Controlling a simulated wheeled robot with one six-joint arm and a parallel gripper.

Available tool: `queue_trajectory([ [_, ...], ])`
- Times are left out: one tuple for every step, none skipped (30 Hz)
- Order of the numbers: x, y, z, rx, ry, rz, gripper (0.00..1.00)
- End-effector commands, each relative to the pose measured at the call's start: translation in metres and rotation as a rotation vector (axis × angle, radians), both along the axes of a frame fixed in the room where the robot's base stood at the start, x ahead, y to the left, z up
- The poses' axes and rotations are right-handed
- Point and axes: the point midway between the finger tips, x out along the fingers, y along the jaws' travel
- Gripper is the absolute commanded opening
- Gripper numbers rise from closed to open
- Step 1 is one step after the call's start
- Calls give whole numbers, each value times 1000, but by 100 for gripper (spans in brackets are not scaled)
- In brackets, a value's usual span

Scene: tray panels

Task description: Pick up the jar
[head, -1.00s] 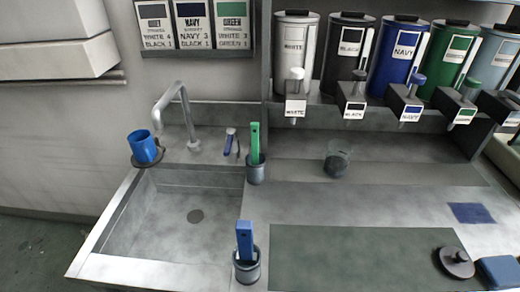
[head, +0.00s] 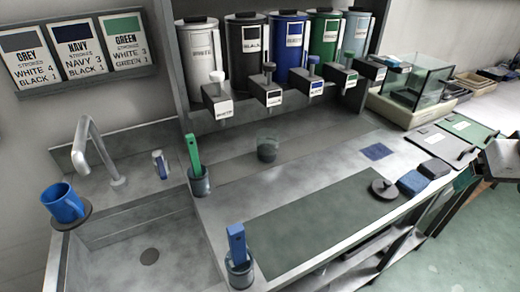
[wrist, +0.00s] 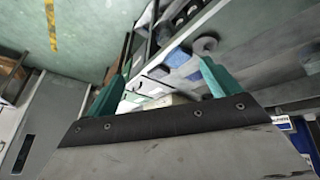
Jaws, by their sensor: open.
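Part of my arm, with a teal finger, enters the head view at the right edge, beyond the counter front and far from the jar.
Green-handled (head: 194,152) and blue-handled (head: 237,245) tools stand in cups left and front of the jar. A blue mug (head: 62,203) stands by the sink. A dark round lid (head: 384,188) and blue block (head: 412,183) lie near the front edge. Dispenser spouts overhang behind the jar.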

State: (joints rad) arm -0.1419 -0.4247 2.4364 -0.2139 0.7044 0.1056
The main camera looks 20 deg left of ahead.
Motion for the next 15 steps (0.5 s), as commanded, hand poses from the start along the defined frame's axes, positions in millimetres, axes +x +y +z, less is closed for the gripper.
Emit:
queue_trajectory([
  [32, 18, -7, -9, -49, 58, 89],
  [50, 29, -9, -9, -86, 90, 89],
  [74, 45, -12, -8, -136, 138, 89],
  [90, 59, -16, -3, -171, 174, 89],
  [105, 74, -19, 4, -206, 213, 89],
  [124, 95, -25, 19, -249, 266, 89],
  [137, 112, -30, 33, -281, 308, 89],
  [148, 131, -35, 49, -311, 351, 89],
  [162, 156, -43, 76, -350, 410, 89],
  [170, 176, -49, 98, -378, 454, 89],
  [177, 197, -56, 124, -403, 501, 89],
  [184, 225, -66, 163, -431, 563, 89],
  [187, 246, -74, 194, -451, 607, 89],
  [189, 266, -82, 227, -468, 652, 89],
  [189, 291, -92, 273, -488, 707, 89],
])
